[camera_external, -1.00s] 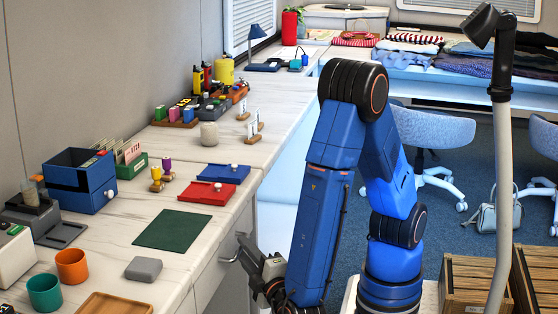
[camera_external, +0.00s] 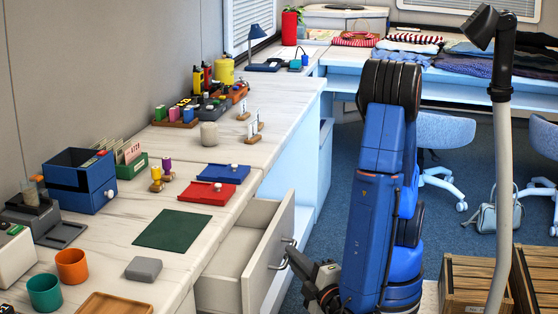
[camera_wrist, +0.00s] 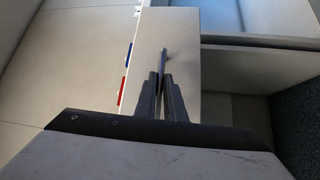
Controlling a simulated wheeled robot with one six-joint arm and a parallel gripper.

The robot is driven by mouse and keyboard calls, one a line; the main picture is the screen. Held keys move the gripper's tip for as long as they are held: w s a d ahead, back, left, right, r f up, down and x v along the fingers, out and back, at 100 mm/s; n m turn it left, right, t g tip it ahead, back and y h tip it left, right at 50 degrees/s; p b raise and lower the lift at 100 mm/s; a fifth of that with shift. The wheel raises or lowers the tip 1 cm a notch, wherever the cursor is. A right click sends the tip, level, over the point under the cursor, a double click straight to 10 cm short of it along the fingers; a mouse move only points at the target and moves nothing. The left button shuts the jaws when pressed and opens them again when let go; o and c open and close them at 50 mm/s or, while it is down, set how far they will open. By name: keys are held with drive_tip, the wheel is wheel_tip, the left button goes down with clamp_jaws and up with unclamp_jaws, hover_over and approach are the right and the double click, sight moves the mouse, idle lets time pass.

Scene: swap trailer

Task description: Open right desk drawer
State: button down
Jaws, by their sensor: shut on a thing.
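A pale desk drawer (camera_external: 226,256) stands pulled out from under the desk top, and its inside looks empty. Its front panel (camera_external: 268,252) has a metal handle (camera_external: 291,241). My gripper (camera_external: 290,256) is at this handle on the outer side of the front. In the wrist view, the two dark fingers of my gripper (camera_wrist: 163,82) are shut on the handle (camera_wrist: 164,56), which sticks out between their tips. The fingers and wrist hide part of the handle and drawer front there.
The desk top (camera_external: 140,215) above holds a green mat (camera_external: 173,230), a red tray (camera_external: 208,193), a blue tray (camera_external: 223,174), a grey block (camera_external: 143,269) and cups. Wooden crates (camera_external: 473,285) and a lamp post (camera_external: 502,170) stand right of my arm. Chairs (camera_external: 445,140) are behind.

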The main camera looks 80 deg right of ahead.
drive_tip(key=s, duration=1.4)
drive_tip(key=shift+s, duration=0.1)
drive_tip(key=c, duration=1.8)
unclamp_jaws()
drive_tip(key=shift+c, duration=0.2)
drive_tip(key=shift+a, duration=0.1)
drive_tip(key=v, duration=0.7)
drive_tip(key=shift+s, duration=0.2)
drive_tip(key=shift+a+f, duration=0.1)
drive_tip(key=shift+a, duration=0.05)
